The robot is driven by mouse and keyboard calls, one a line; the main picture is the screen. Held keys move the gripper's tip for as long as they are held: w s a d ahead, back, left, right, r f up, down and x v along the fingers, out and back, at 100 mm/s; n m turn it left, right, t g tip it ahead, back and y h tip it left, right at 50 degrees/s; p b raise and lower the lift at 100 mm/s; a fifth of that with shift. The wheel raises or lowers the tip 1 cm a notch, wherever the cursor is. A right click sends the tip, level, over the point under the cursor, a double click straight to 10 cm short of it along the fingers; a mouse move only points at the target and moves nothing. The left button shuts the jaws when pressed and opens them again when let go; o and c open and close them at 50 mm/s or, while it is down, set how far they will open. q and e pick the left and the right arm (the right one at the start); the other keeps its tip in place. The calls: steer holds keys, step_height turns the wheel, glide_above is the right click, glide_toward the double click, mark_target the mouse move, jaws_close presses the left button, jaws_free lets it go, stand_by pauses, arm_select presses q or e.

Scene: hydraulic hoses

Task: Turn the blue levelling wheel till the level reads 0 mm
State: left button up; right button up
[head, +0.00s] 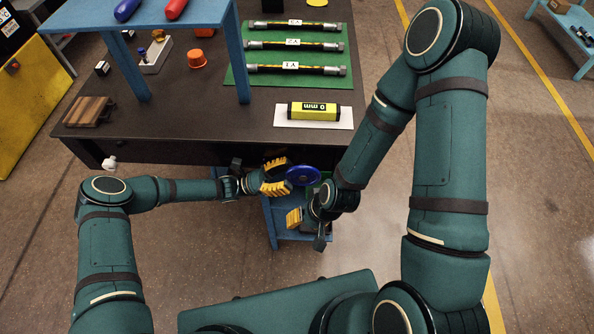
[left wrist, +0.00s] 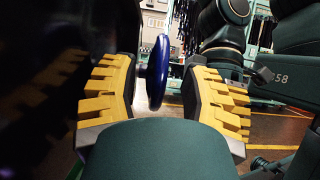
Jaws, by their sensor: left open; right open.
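The blue levelling wheel (head: 303,175) sits at the front of the bench, just below its front edge. In the left wrist view the wheel (left wrist: 158,72) shows nearly edge-on between the open fingers. My left gripper (head: 275,177) is open, its yellow fingers close to the wheel's left side; I cannot tell if they touch it. My right gripper (head: 303,222) is lower, below the wheel, and open; the arm partly hides it. The yellow level (head: 314,111) lies on a white plate (head: 342,121) on the bench and reads 0 mm, printed upside down in the head view.
A green mat (head: 238,82) with several labelled hoses lies on the dark bench (head: 210,130). A blue raised shelf (head: 120,18) stands over the left part. An orange cup (head: 197,59) and a wooden block (head: 89,111) are on the left.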

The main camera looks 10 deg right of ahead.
arm_select(q)
steer(key=v, duration=0.7)
steer(key=shift+a+f, duration=0.2)
steer(key=shift+a, duration=0.15)
steer(key=shift+w+r, duration=0.1)
